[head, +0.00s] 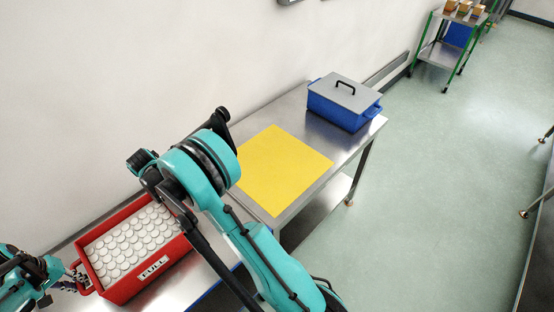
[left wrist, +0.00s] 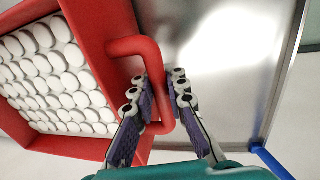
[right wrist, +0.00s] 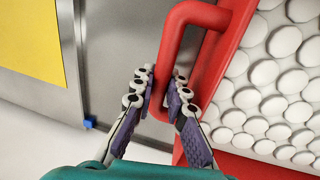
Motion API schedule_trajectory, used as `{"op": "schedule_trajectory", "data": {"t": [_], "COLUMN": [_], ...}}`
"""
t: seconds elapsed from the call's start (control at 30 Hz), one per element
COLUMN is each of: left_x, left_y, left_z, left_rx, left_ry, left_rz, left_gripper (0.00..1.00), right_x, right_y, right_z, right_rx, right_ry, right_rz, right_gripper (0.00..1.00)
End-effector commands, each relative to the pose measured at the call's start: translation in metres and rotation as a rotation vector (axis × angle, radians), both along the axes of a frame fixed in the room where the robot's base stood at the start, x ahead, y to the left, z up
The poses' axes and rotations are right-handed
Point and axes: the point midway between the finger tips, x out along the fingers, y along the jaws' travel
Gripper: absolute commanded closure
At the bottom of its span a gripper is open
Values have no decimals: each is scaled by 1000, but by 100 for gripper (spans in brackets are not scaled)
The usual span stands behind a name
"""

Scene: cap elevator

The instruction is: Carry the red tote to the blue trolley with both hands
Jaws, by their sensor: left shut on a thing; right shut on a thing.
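The red tote (head: 120,290), full of white round caps and labelled FULL, is at the lower left of the head view. My left gripper (head: 76,279) is shut on its left handle, which shows in the left wrist view (left wrist: 135,46). My right gripper (right wrist: 163,92) is shut on the opposite handle (right wrist: 180,30); my own arm hides it in the head view. Below the tote is a steel top with blue parts, seemingly the blue trolley; a blue bar (left wrist: 272,163) and a blue corner (right wrist: 89,123) show. I cannot tell whether the tote touches this top.
A steel table (head: 318,190) beside it carries a yellow mat (head: 283,168) and a lidded blue box (head: 345,105). A green-framed trolley (head: 440,52) stands far off at the upper right. The wall (head: 130,60) runs behind.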

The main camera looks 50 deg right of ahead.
Motion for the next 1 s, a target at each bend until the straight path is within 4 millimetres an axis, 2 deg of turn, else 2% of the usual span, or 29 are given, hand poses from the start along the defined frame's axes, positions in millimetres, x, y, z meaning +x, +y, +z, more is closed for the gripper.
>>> {"op": "schedule_trajectory", "data": {"t": [0.03,0.07,0.13,0.33,0.37,0.43,1.0], "left_x": [0,0,0,0,0,0,0], "left_y": [1,1,1,0,0,0,0], "left_z": [1,1,1,1,0,0,1], "left_rx": [1,1,1,0,1,1,0], "left_ry": [0,0,0,0,0,0,0], "left_rz": [1,1,1,0,0,0,0], "left_gripper": [100,80,62,62,62,62,62], "right_x": [0,0,0,0,0,0,0], "right_y": [-1,-1,-1,-1,-1,-1,2], "right_z": [1,1,1,1,0,0,0], "right_rx": [-2,-2,-2,-2,-1,-1,3], "right_ry": [0,0,0,0,0,0,0], "right_rz": [-1,-1,-1,0,0,0,2], "right_gripper": [100,100,100,100,82,63,62]}}
